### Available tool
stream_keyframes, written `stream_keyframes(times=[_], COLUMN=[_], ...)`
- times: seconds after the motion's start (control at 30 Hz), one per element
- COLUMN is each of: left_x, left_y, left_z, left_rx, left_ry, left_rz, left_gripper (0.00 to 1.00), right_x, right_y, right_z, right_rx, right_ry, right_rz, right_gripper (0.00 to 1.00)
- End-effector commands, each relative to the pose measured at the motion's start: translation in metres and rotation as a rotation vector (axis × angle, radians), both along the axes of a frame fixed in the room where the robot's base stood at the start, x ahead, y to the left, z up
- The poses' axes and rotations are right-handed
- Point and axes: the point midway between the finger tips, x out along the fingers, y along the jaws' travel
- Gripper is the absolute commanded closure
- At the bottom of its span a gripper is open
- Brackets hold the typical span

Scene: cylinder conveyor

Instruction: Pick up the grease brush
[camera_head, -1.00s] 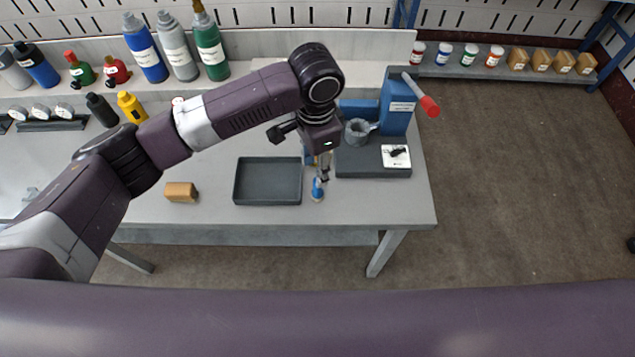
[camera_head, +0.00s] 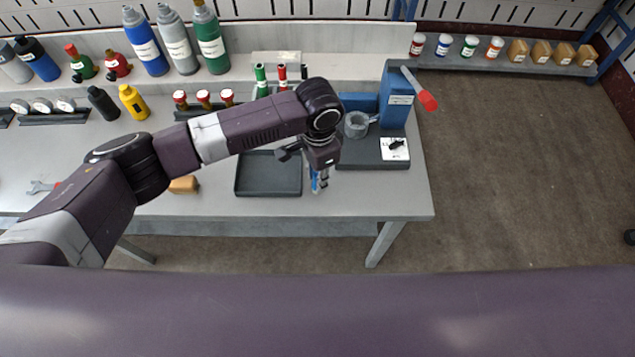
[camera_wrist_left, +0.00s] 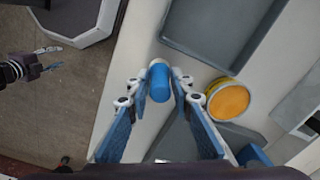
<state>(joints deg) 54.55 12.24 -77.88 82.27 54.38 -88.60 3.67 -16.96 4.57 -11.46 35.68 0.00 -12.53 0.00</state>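A blue cylindrical piece, which I take for the grease brush (camera_wrist_left: 159,82), shows between the fingertips of my left gripper (camera_wrist_left: 160,84) in the left wrist view. The fingers stand on either side of it, with no clear grip seen. In the head view my left gripper (camera_head: 319,180) points down over the bench, just right of the dark tray (camera_head: 268,190); the brush is mostly hidden by the fingers there. At the left of the wrist view my right gripper (camera_wrist_left: 52,60) has its fingers apart and empty, over the floor.
A round container with a yellow-orange top (camera_wrist_left: 228,99) stands close beside the left fingers. A dark platform (camera_head: 360,160) with a blue machine (camera_head: 396,100) stands to the right. A tan block (camera_head: 184,185) lies left of the tray. The bench front edge is near.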

Motion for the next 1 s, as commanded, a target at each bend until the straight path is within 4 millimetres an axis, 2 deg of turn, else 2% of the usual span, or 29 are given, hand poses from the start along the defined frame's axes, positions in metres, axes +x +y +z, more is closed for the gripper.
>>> stream_keyframes(times=[0.03,0.17,0.47,0.67,0.87,1.0], left_x=[0.0,0.0,0.0,0.001,0.002,0.001], left_y=[0.0,0.0,0.0,0.0,-0.001,-0.001], left_z=[0.0,0.0,0.001,0.012,0.047,0.087], left_rx=[0.0,0.0,-0.001,-0.001,-0.004,-0.004], left_ry=[0.0,0.0,0.0,0.0,-0.004,-0.005], left_rz=[0.0,0.0,0.0,0.001,-0.001,-0.002], left_gripper=[0.87,1.0,1.0,1.0,1.0,1.0], right_x=[-0.001,-0.004,-0.006,-0.006,-0.006,-0.006], right_y=[0.0,0.0,-0.001,-0.001,-0.001,-0.001], right_z=[0.0,0.0,0.0,-0.002,-0.006,-0.01], right_rx=[0.0,0.0,-0.001,-0.001,-0.001,-0.001], right_ry=[0.002,0.006,0.01,0.01,0.01,0.01], right_rz=[0.0,0.0,0.0,0.0,0.0,0.0], right_gripper=[0.6,0.6,0.6,0.6,0.6,0.6])
